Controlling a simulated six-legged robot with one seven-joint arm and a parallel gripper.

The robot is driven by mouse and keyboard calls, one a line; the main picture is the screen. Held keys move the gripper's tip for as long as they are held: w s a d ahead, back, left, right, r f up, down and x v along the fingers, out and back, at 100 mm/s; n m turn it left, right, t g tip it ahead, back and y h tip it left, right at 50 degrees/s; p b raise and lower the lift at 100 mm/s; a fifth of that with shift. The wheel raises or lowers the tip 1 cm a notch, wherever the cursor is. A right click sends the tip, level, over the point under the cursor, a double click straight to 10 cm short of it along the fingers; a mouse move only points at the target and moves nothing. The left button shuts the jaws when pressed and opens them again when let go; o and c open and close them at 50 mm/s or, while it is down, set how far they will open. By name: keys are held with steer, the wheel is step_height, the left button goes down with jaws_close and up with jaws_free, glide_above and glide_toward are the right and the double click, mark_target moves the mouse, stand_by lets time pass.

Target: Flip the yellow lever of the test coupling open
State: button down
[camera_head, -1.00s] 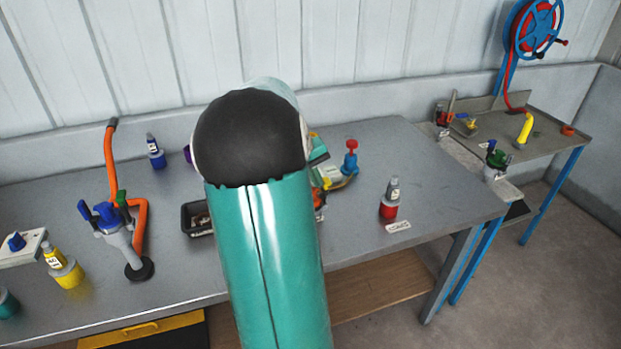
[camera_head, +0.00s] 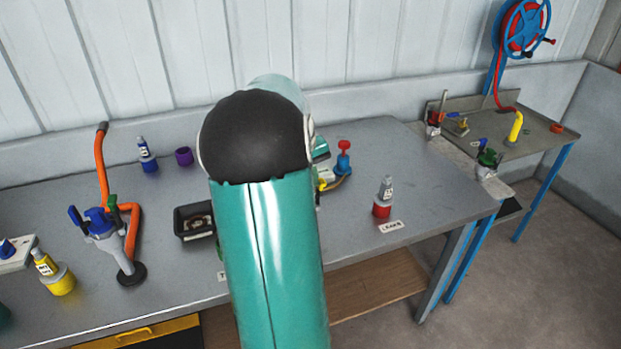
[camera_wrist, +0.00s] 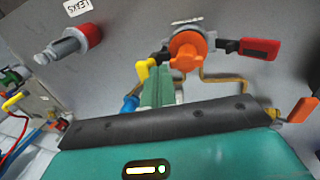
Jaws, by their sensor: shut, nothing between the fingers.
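In the wrist view, the test coupling (camera_wrist: 188,50) is a grey body with an orange round front. Its yellow lever (camera_wrist: 146,69) is a short bent piece on the coupling's left side. My gripper (camera_wrist: 158,72) shows as narrow green fingers, shut and empty, close beside the yellow lever. I cannot tell whether they touch. In the head view my arm hides most of the coupling and the fingers.
A red-and-black handle (camera_wrist: 250,48) sticks out right of the coupling, and a brass pipe runs below it. A blue valve with red knob (camera_head: 343,160) and a red cup with a grey fitting (camera_head: 382,208) stand nearby. A black tray (camera_head: 193,222) lies left of my arm.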

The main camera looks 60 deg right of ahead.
steer(key=s+d+f+t+y, duration=0.2)
steer(key=s+d+t+y, duration=0.3)
steer(key=shift+s+d, duration=0.25)
stand_by(0.5)
steer(key=shift+s+f, duration=0.1)
stand_by(0.3)
